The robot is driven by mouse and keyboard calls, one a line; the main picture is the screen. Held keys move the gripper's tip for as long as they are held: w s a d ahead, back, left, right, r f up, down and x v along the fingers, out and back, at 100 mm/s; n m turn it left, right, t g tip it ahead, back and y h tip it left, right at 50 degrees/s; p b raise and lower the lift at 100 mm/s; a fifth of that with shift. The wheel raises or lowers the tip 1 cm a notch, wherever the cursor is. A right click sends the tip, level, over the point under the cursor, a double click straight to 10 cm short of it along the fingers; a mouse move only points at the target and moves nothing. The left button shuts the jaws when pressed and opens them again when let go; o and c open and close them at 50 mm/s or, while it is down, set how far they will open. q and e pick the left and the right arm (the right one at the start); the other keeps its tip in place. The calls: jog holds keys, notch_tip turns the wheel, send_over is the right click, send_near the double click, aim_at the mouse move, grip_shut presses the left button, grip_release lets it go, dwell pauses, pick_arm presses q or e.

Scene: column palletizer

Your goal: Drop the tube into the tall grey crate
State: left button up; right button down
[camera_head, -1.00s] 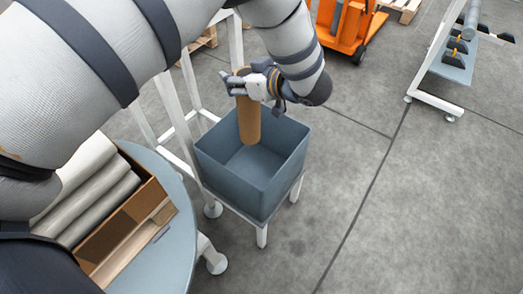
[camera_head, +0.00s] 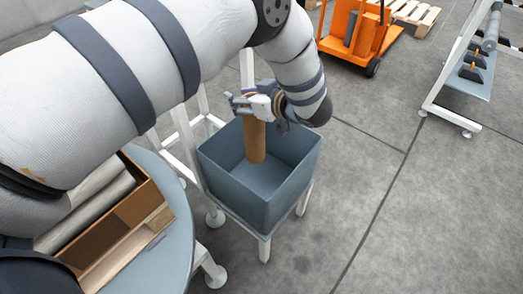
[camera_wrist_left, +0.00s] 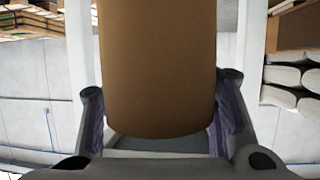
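The brown cardboard tube (camera_head: 255,143) is upright, its lower part inside the tall grey crate (camera_head: 235,192). My left gripper (camera_head: 257,106) is above the crate's far side, and its fingers look spread around the tube's upper end. In the left wrist view the tube (camera_wrist_left: 157,70) lies between the two fingers (camera_wrist_left: 160,128), with one rounded end showing near them. The tube's upper end is hidden by the gripper in the head view. Whether its lower end touches the crate floor is unclear. My right gripper is out of view.
The crate stands on a white-legged stand (camera_head: 264,249). A round grey table (camera_head: 168,262) at the left bears a cardboard box (camera_head: 139,212) with several pale rolls. An orange pallet truck (camera_head: 361,36) and a white rack (camera_head: 441,85) are farther back. The floor at right is clear.

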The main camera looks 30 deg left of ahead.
pick_arm(q)
jog(key=o, duration=0.3)
jog(key=shift+o, duration=0.2)
jog(key=shift+d, duration=0.15)
jog(key=v, duration=1.1)
jog(key=shift+d+r, duration=0.25)
jog(key=shift+d, duration=0.1)
